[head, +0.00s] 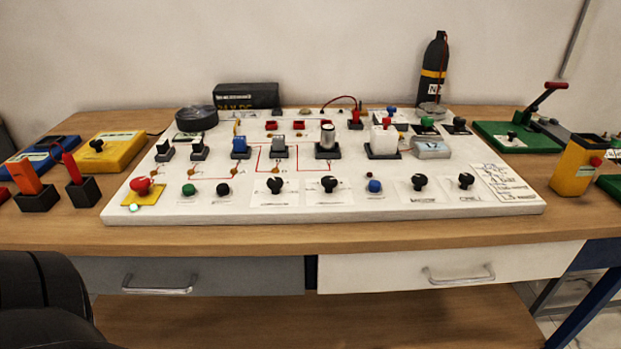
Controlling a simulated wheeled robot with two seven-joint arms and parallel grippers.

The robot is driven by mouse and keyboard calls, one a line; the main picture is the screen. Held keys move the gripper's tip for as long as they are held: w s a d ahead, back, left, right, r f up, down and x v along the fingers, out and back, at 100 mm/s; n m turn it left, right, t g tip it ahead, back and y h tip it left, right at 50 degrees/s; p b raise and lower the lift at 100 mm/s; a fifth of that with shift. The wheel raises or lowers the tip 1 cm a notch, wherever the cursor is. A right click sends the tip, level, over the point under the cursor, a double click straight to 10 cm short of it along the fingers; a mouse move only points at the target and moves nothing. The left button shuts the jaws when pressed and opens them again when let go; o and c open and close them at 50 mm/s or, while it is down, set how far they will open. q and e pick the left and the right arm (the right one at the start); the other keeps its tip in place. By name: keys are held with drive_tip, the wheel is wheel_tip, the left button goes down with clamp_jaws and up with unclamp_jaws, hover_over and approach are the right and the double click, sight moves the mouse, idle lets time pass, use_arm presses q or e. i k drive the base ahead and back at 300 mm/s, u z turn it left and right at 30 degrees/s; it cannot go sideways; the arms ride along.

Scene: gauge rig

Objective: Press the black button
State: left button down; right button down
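The black button (222,188) is a small round cap low on the white panel (335,212), left of its middle, on a pale label. A green button (188,189) sits just left of it, and a larger red mushroom button (140,185) on a yellow plate is farther left. Several black knobs, such as one at the panel's front middle (275,185), stand to its right and are taller. Nothing covers the black button. Neither of my grippers is in view.
A blue button (375,186) is farther right on the panel. Switches rise behind the black button. An orange-handled block (35,190) and a yellow box (111,150) stand left of the panel. A yellow device (574,168) stands at right. A bare table strip (330,238) runs in front.

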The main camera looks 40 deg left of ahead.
sight(223, 188)
drive_tip(key=z, duration=1.05)
drive_tip(key=k, duration=0.75)
drive_tip(key=u, duration=1.3)
